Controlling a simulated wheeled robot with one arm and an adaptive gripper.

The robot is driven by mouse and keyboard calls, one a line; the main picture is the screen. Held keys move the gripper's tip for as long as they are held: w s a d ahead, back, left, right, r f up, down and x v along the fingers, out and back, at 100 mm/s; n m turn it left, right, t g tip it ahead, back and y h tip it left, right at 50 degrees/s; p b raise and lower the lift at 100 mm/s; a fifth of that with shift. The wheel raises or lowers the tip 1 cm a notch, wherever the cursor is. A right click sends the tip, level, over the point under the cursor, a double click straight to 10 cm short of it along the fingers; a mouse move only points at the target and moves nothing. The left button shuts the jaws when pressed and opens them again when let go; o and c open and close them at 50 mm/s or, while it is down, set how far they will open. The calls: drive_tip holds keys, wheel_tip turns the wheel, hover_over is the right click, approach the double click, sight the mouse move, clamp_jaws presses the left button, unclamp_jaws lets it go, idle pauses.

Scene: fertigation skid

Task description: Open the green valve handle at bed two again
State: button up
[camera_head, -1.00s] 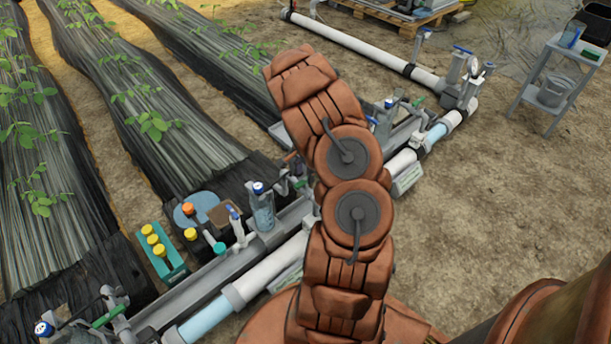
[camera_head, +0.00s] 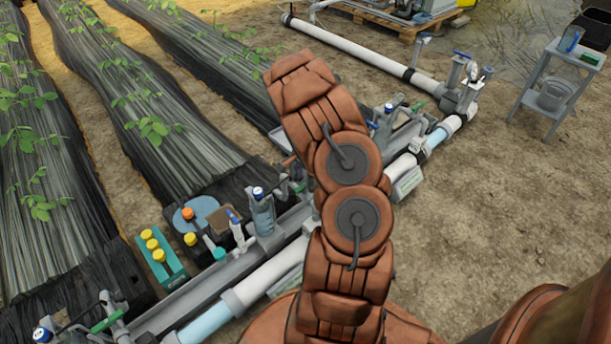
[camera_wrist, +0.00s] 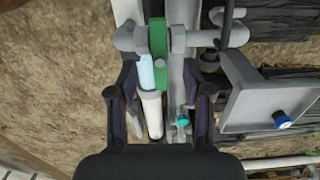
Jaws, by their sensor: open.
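The two dark fingers are apart, one on each side of the line of the handle. I cannot tell whether either touches it. In the head view a green handle (camera_head: 299,185) shows at the middle of the pipe run, left of my arm. Other green handles sit at the near left end (camera_head: 106,319) and farther right (camera_head: 418,107). My arm hides the gripper in the head view.
A grey box with a blue knob (camera_wrist: 262,98) is right of the gripper in the wrist view. A grey cart (camera_head: 557,92) stands on open soil at right.

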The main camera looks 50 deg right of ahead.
sight(305, 184)
idle(0.4)
drive_tip(key=shift+f+b, duration=0.7)
drive_tip(key=shift+f, duration=1.6)
